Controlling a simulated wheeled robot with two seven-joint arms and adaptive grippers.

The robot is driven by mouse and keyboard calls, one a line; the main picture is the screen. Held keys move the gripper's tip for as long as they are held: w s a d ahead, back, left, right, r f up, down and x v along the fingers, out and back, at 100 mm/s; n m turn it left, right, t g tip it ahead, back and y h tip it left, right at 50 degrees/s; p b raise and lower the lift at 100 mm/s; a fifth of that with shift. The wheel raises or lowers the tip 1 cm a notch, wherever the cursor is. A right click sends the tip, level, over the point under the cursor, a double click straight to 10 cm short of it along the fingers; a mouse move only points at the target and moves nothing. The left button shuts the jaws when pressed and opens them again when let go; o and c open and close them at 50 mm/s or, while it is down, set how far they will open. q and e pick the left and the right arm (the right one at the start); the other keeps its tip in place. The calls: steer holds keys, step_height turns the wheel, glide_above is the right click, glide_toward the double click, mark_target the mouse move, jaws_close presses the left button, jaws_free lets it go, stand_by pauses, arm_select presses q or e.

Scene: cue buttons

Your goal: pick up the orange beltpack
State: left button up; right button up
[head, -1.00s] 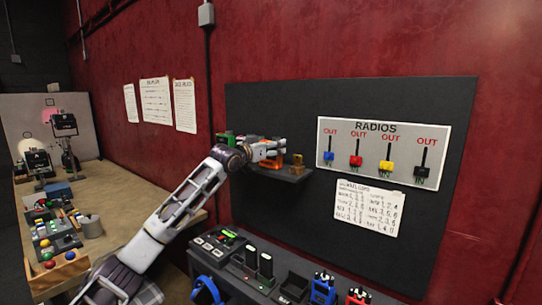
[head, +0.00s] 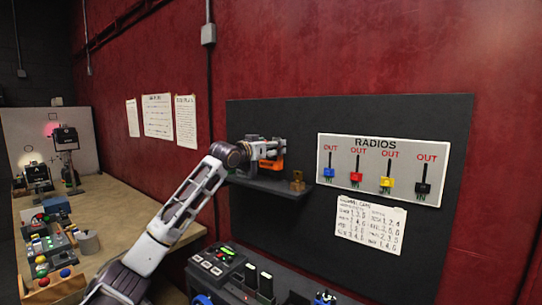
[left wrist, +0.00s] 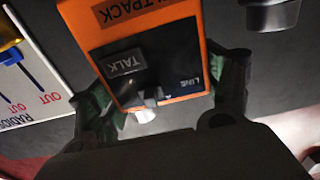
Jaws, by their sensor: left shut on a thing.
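The orange beltpack (head: 271,164) is in my left gripper (head: 268,152), just above the dark wall shelf (head: 262,184) in the head view. In the left wrist view the beltpack (left wrist: 205,60) is large, with an orange rim, a dark face and labels including "TALK". The fingers of my left gripper (left wrist: 165,90) are on either side of it, shut on it. A small gap shows between the beltpack and the shelf. My right gripper is in neither view.
A small brass-coloured object (head: 297,182) stands on the shelf's right end. A radios panel (head: 383,168) and a paper list (head: 369,224) are on the dark board at right. Below is a dark equipment surface (head: 238,268). A cluttered wooden bench (head: 125,215) is at left.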

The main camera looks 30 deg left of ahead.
arm_select(q)
steer(key=shift+r, duration=2.1)
steer(key=shift+s, duration=0.1)
